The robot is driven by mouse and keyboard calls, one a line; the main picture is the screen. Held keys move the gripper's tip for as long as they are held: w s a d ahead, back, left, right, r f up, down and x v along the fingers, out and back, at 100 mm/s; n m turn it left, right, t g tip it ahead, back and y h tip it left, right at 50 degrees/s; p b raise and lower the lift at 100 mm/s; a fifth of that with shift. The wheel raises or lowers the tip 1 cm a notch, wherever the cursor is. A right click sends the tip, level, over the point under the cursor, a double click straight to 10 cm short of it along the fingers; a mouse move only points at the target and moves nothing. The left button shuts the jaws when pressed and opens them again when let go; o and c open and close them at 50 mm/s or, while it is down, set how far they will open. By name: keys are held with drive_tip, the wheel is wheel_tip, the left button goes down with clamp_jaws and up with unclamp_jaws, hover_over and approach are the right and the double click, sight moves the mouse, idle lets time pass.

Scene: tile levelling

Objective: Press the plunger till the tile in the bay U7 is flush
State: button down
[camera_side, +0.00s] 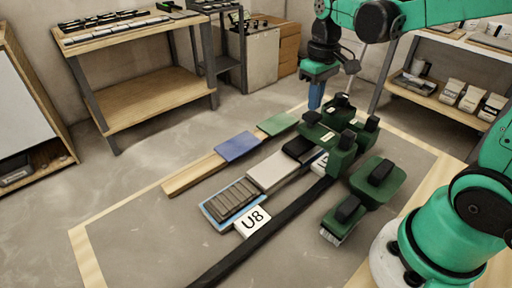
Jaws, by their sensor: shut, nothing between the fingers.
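My gripper (315,102) is in the upper right middle, pointing down with its blue fingers together and empty. Its tip hangs just left of and behind a cluster of green blocks with black knobs (342,100); I cannot tell whether it touches anything. Which knob is the plunger of bay U7 is not clear. A white label (320,161) is mostly hidden behind a green block and cannot be read. The only readable label, U8 (253,220), lies at the front by a grey ribbed tile (232,200). A pale tile (273,171) and a black tile (299,149) lie behind it in the row.
A wooden strip (190,178) carries a blue tile (238,147) and a green tile (277,124). Green hand tools with black grips (378,180) stand at right. A black bar (260,238) runs along the row. The grey floor at left is clear.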

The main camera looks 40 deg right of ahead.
drive_tip(key=shift+r, duration=2.35)
drive_tip(key=shift+s+a+f+t, duration=0.1)
drive_tip(key=shift+s+a+t, duration=0.05)
drive_tip(key=shift+a+t, duration=0.2)
drive_tip(key=s+a+f+t, duration=0.3)
drive_tip(key=a+t, duration=0.3)
drive_tip(key=a, duration=0.1)
drive_tip(key=shift+s+f, duration=0.2)
drive_tip(key=shift+s, duration=0.05)
